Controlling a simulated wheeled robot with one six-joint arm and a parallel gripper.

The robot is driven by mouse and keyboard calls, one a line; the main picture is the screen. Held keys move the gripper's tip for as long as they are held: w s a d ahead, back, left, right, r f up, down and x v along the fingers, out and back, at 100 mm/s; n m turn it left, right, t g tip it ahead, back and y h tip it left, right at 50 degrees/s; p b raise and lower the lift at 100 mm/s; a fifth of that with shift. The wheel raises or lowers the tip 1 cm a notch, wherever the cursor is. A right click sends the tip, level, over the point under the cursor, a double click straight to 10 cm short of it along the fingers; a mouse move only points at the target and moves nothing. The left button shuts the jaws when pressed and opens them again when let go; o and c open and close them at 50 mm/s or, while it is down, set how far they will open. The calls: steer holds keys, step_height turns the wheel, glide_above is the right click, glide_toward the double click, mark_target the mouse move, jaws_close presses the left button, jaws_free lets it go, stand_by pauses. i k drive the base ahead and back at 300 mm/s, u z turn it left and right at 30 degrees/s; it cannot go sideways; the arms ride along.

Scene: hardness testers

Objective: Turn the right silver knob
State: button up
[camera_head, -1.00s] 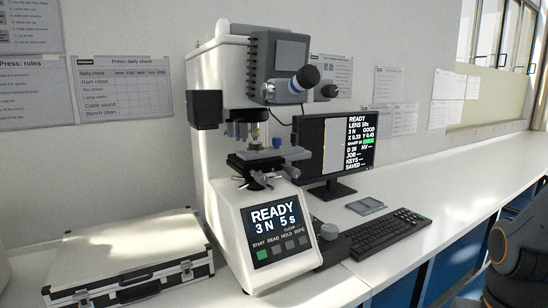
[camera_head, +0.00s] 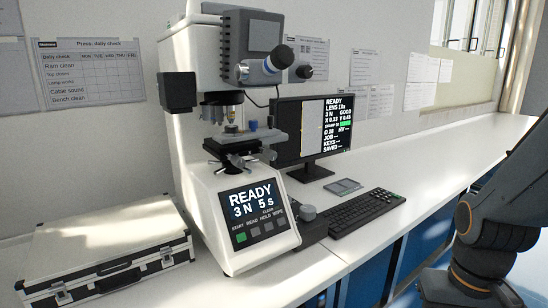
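The white hardness tester (camera_head: 190,140) stands on the bench left of centre, its front screen (camera_head: 252,199) reading "READY 3 N 5 s". Small silver knobs sit around its dark stage (camera_head: 228,146): one at the stage's right side (camera_head: 268,154) and a silver handle (camera_head: 235,161) below the front. They are small, and their turn angle cannot be read. A larger grey knob (camera_head: 308,212) stands on a dark box right of the tester's base. I cannot tell for sure which one is the right silver knob. My gripper is out of view; only links of my arm show at the right edge.
A silver case (camera_head: 100,245) lies left of the tester. A monitor (camera_head: 312,130), a keyboard (camera_head: 366,212) and a small grey pad (camera_head: 343,186) stand to its right. The white bench top (camera_head: 440,150) is clear further right. Blue cabinet fronts (camera_head: 405,255) lie below its edge.

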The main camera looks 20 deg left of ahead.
mark_target(269, 154)
steer(key=z, duration=1.6)
steer(key=i, duration=0.75)
steer(key=u, duration=2.7)
